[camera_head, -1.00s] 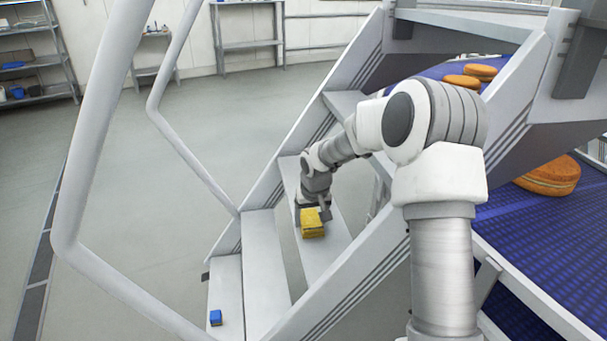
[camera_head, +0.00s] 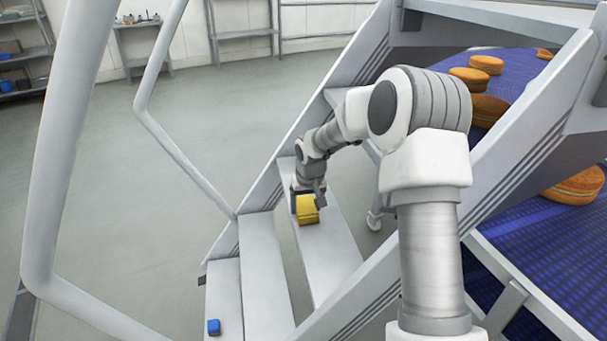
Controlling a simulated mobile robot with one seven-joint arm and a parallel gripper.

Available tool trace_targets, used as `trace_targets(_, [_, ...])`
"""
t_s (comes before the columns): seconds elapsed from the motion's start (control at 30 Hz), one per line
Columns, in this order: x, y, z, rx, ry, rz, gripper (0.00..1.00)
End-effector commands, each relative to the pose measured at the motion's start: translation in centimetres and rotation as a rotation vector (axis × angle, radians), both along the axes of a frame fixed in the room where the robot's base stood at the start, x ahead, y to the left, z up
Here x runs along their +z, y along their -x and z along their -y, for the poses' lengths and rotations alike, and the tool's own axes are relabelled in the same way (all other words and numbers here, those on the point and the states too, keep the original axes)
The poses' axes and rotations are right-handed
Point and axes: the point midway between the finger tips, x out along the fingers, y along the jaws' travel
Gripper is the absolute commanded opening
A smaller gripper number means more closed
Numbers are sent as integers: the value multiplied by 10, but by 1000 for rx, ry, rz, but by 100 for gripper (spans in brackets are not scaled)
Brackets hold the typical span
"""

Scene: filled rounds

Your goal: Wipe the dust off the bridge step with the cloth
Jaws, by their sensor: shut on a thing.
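A yellow cloth (camera_head: 307,212), folded into a block shape, is at the upper of the three nearest bridge steps (camera_head: 333,262), toward its far end. My gripper (camera_head: 309,193) is above the cloth and shut on it. The cloth looks to be on or just above the tread; I cannot tell if it presses down. The fingertips are small and partly hidden by the wrist. I cannot make out any dust on the pale grey tread.
A small blue block (camera_head: 213,327) sits on the lowest step. A white handrail (camera_head: 180,160) stands left of the stairs. At right, a blue conveyor (camera_head: 520,225) carries large orange-brown filled rounds (camera_head: 575,187) beyond the stair side beam. The near part of the cloth's step is clear.

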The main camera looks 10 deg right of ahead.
Motion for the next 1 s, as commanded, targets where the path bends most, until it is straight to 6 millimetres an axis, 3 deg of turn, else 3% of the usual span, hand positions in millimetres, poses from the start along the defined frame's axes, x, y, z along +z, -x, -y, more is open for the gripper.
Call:
trace_targets(0.1, [2,-1,0,0,0,-1,22])
trace_targets(0.17, [8,0,-1,0,0,-1,22])
trace_targets(0.23, [27,-1,-1,1,1,4,22])
trace_targets(0.8, [76,1,-6,2,1,2,22])
trace_targets(1.0, [82,1,-6,1,0,0,22])
